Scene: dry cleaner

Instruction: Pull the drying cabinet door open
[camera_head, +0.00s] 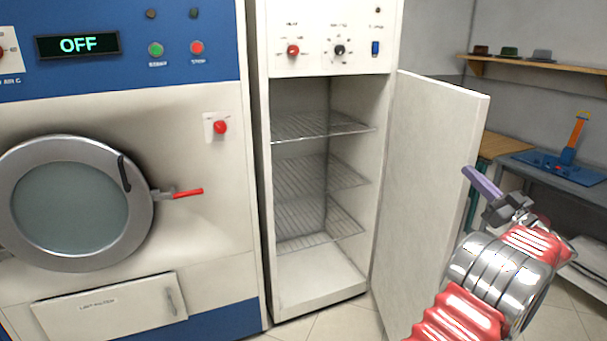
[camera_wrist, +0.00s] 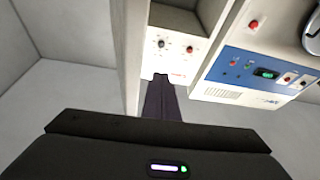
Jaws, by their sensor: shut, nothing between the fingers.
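The drying cabinet (camera_head: 262,200) stands in the middle of the head view, with wire shelves (camera_head: 318,172) inside that look empty. Its white door (camera_head: 430,190) stands wide open, swung out to the right on the cabinet's right side. No handle shows on the door face in view. My gripper (camera_head: 466,172) is in front of the door's outer part, near its free edge in the picture. Its fingers are together with nothing between them. I cannot tell whether they touch the door. In the wrist view the shut fingers (camera_wrist: 160,98) point toward the cabinet's control panel (camera_wrist: 178,48).
A large washing machine (camera_head: 120,120) with a round door and a display reading OFF stands left of the cabinet. A table with a blue tool (camera_head: 565,160) is at the right, below a wall shelf (camera_head: 535,62). Some tiled floor (camera_head: 335,325) shows in front of the cabinet.

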